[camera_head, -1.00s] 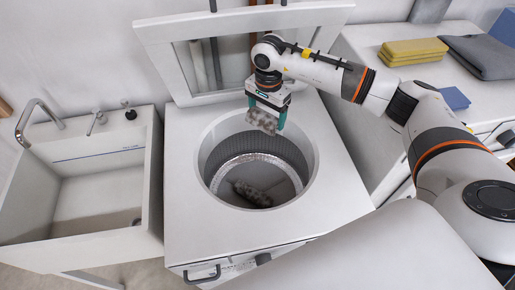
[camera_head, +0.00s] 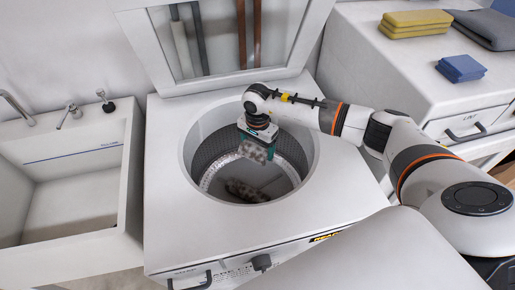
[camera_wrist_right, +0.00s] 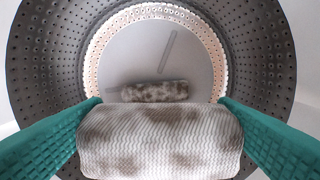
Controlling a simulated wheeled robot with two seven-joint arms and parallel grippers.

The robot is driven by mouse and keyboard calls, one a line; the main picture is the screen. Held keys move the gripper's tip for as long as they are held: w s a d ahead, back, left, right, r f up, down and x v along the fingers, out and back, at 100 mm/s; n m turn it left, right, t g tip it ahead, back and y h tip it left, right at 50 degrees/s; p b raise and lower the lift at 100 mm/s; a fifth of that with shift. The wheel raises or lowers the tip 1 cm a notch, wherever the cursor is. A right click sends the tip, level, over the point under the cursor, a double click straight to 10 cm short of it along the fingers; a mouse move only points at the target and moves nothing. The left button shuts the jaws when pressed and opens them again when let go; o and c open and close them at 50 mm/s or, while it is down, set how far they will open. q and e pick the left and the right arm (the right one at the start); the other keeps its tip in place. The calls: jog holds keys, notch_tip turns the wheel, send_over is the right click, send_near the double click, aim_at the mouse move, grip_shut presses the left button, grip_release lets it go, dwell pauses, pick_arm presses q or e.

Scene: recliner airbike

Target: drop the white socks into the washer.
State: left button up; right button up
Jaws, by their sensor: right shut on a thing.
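My right gripper (camera_head: 256,146) is inside the round top opening of the white washer (camera_head: 335,205), above the drum floor. It is shut on a rolled white sock with grey-brown stains (camera_head: 252,152); in the right wrist view this sock (camera_wrist_right: 160,140) lies between the two teal fingers. A second stained white sock (camera_head: 246,191) lies on the drum floor, and it also shows in the right wrist view (camera_wrist_right: 155,92), below the held one. The washer's lid (camera_head: 291,70) stands open at the back. My left gripper is not in view.
A white sink (camera_head: 75,190) with a tap (camera_head: 14,105) stands left of the washer. On the right, a white cabinet (camera_head: 390,75) bears yellow folded cloths (camera_head: 416,22), a blue folded cloth (camera_head: 461,68) and a grey cloth (camera_head: 485,27). The perforated drum wall (camera_wrist_right: 268,60) surrounds the gripper.

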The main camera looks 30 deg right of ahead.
aim_at(258, 157)
notch_tip(258, 157, down, 6)
jog(key=b, duration=0.3)
jog(key=shift+r, duration=0.1)
jog(key=o, duration=0.9)
notch_tip(258, 157, up, 12)
jog(key=shift+b, duration=0.6)
